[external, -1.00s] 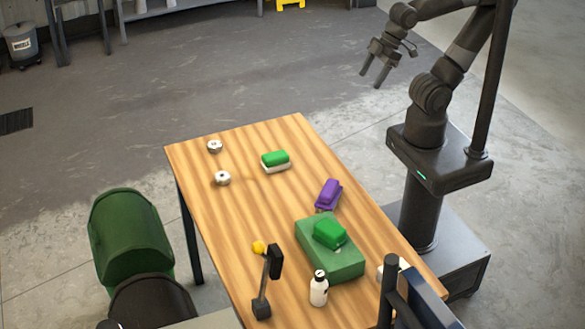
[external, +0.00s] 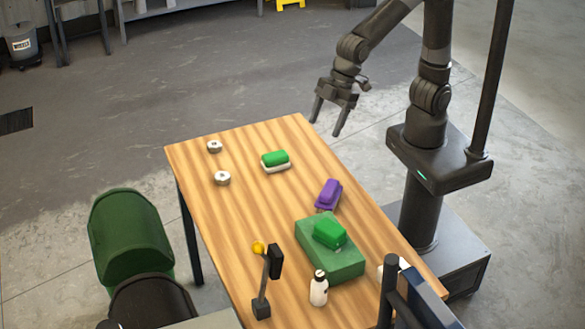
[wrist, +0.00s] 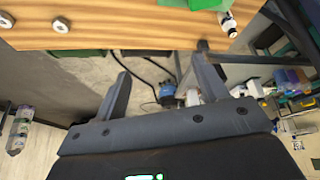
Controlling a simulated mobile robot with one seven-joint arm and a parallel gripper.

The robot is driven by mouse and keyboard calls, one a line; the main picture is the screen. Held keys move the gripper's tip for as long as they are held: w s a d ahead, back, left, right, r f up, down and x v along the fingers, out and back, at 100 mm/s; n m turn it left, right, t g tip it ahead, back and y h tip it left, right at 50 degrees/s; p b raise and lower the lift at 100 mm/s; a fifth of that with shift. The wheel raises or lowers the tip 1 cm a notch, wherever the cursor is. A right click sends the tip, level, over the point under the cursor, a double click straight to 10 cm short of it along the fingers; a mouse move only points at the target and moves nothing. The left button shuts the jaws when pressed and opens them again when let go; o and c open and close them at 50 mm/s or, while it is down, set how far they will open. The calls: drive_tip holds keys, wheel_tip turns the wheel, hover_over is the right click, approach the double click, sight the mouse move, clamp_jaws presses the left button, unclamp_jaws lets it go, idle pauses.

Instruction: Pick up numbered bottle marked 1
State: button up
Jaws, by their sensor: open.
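A white bottle with a dark cap (external: 319,289) stands upright on the wooden table, beside the green box near its front end. No number on it is legible. A white bottle (wrist: 228,22) also shows at the top of the wrist view, beside something green. My gripper (external: 326,126) is open and empty, in the air near the table's far right corner, well away from the bottle. In the wrist view its two fingers (wrist: 163,88) are spread with nothing between them.
The table (external: 225,235) also holds a green box (external: 345,268) with a green object on top, a purple object (external: 328,194), a green-and-white block (external: 275,161), two small white round things (external: 222,178) and a dark stand (external: 262,308). A monitor edge (external: 428,300) blocks the near right corner.

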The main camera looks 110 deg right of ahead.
drive_tip(key=w+a+f+n, duration=0.1)
drive_tip(key=w+a+f, duration=0.35)
drive_tip(key=a, duration=0.25)
drive_tip(key=w+a+f+n, duration=0.1)
drive_tip(key=w+a+f, duration=0.3)
drive_tip(key=a+f, duration=0.25)
drive_tip(key=n+g+y, duration=0.1)
drive_tip(key=n, duration=0.1)
approach(319, 285)
drive_tip(key=s+d+f, duration=0.1)
drive_tip(key=d+f, duration=0.1)
drive_tip(key=shift+a+x, duration=0.2)
drive_tip(key=shift+x, duration=2.35)
drive_tip(key=shift+a+x, duration=0.2)
drive_tip(key=shift+x, duration=2.35)
drive_tip(key=shift+w+r, duration=0.1)
drive_tip(key=shift+r, duration=0.05)
drive_tip(key=c, duration=1.1)
drive_tip(key=shift+c, duration=0.3)
drive_tip(key=shift+r, duration=0.1)
